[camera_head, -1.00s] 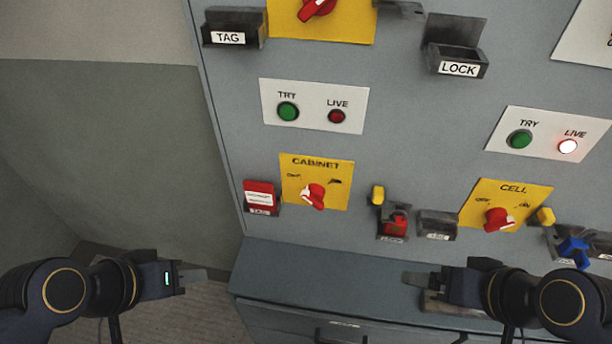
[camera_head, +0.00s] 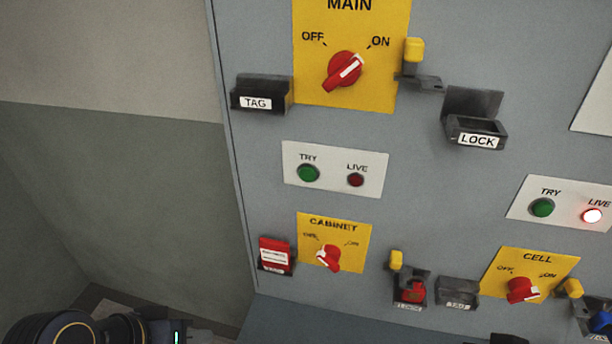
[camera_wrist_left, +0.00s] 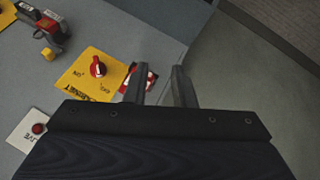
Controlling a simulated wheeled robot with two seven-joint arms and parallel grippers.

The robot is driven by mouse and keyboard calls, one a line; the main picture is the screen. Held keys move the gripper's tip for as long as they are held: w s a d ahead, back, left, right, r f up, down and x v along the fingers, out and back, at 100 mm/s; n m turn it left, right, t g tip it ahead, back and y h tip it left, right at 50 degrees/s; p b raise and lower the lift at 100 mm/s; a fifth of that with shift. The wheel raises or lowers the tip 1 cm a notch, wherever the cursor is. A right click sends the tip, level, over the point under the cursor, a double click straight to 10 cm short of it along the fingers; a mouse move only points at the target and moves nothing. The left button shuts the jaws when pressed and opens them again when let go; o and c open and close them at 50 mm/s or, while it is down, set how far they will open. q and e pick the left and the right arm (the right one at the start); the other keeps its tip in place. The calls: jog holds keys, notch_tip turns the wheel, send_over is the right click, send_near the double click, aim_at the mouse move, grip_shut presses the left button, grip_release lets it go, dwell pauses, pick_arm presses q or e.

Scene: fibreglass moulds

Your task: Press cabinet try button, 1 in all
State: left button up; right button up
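The cabinet's try button (camera_head: 308,173) is a round green button under the word TRY. It sits on a white plate (camera_head: 331,182) above the yellow CABINET switch plate (camera_head: 361,237), with a dark red LIVE lamp (camera_head: 355,180) beside it. My left gripper (camera_wrist_left: 158,82) is empty, its two fingers apart, near the cabinet switch and red tag in the left wrist view. In the head view only part of its arm shows at the bottom left, below and left of the button. The wrist view hides the button. Only a dark bit of my right gripper shows at the bottom edge.
The cabinet switch (camera_head: 328,258) is red, with a red tag (camera_head: 274,255) in a holder left of it. Above are the MAIN switch (camera_head: 344,70), TAG holder (camera_head: 262,94) and LOCK holder (camera_head: 474,130). A second try button (camera_head: 542,207) has a lit LIVE lamp (camera_head: 592,215).

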pick_arm(q)
grip_shut()
dwell(1.4)
